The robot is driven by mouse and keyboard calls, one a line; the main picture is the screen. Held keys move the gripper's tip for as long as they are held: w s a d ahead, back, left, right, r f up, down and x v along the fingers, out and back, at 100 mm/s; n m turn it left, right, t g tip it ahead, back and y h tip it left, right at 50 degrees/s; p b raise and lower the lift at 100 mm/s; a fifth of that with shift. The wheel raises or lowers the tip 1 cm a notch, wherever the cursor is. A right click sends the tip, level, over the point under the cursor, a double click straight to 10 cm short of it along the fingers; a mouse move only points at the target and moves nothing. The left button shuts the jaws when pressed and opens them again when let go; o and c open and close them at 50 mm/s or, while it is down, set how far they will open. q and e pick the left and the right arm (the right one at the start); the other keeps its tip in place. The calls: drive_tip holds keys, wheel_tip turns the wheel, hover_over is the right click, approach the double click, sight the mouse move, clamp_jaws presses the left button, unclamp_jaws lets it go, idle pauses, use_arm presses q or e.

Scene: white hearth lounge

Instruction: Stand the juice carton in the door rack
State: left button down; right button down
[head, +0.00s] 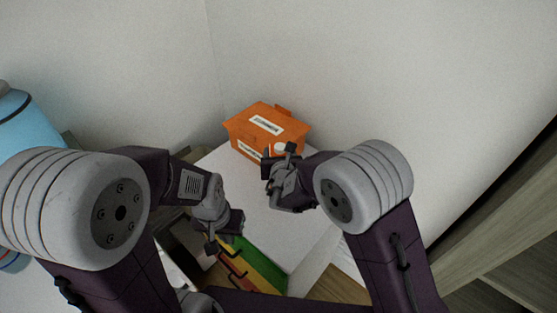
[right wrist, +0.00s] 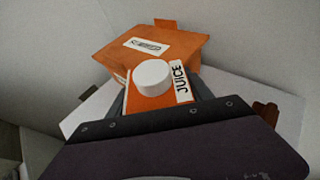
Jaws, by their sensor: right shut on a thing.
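The juice carton (right wrist: 152,88) is orange with a white round cap and a "JUICE" label. It shows in the right wrist view between the fingers of my right gripper (head: 279,160), which is shut on it. In the head view the gripper mostly hides the carton, and only its white cap (head: 280,148) shows clearly. My left gripper (head: 224,232) is low, left of centre in the head view, with no object visible in it; its finger gap is unclear. I cannot make out the door rack.
An orange box (head: 262,124) with a white label stands on a white top surface (head: 290,237), just behind the right gripper. Green, yellow and red strips (head: 248,262) lie below. Wooden shelving (head: 515,240) is at the right, a light blue object (head: 35,125) at the left.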

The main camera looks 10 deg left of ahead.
drive_tip(key=shift+w+a+f, duration=0.15)
drive_tip(key=shift+f, duration=1.95)
drive_tip(key=shift+f, duration=0.15)
drive_tip(key=shift+c, duration=2.2)
unclamp_jaws()
drive_tip(key=shift+r, duration=0.2)
drive_tip(key=v, duration=1.2)
drive_tip(key=shift+b, duration=0.4)
